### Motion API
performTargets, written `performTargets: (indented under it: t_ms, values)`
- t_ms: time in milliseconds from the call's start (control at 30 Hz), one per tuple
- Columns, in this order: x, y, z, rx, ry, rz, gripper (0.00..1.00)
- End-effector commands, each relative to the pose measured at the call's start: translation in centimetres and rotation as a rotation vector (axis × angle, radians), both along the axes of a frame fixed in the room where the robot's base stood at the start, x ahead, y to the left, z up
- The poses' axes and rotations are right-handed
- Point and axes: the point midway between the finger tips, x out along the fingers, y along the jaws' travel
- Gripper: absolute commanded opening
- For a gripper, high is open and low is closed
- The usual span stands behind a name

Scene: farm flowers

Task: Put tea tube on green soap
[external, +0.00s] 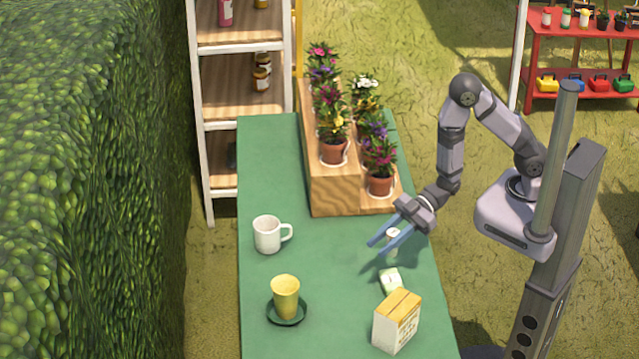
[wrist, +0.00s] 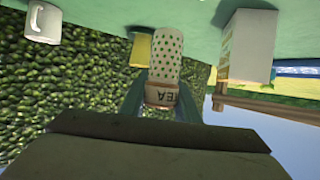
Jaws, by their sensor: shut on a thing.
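The tea tube (wrist: 166,58) is white with green dots and has a tan band lettered TEA. My gripper (wrist: 160,100) is shut on it around that band. In the external view my gripper (external: 388,240) is over the right side of the green table, and the tube (external: 393,236) shows as a small white piece between the blue fingers. The pale green soap (external: 391,281) lies on the table, below the gripper in the picture and apart from it. I cannot make out the soap in the wrist view.
A white and yellow box (external: 397,321) stands close to the soap. A yellow cup (external: 286,296) on a dark saucer (external: 287,316) and a white mug (external: 268,234) stand to the left. Potted flowers fill a wooden stepped stand (external: 333,196) behind. The table's middle is clear.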

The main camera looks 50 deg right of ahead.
Motion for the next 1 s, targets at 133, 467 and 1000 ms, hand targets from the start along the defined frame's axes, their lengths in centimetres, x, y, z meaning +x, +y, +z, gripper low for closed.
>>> performTargets:
  t_ms: [133,467,1000]
  values:
    - [-1.8,1.0,1.9,0.004,-0.006,0.079,0.06]
    - [-2.0,1.6,2.9,0.0,-0.001,0.096,0.06]
    - [-2.0,1.5,-2.6,-0.002,0.002,0.094,0.06]
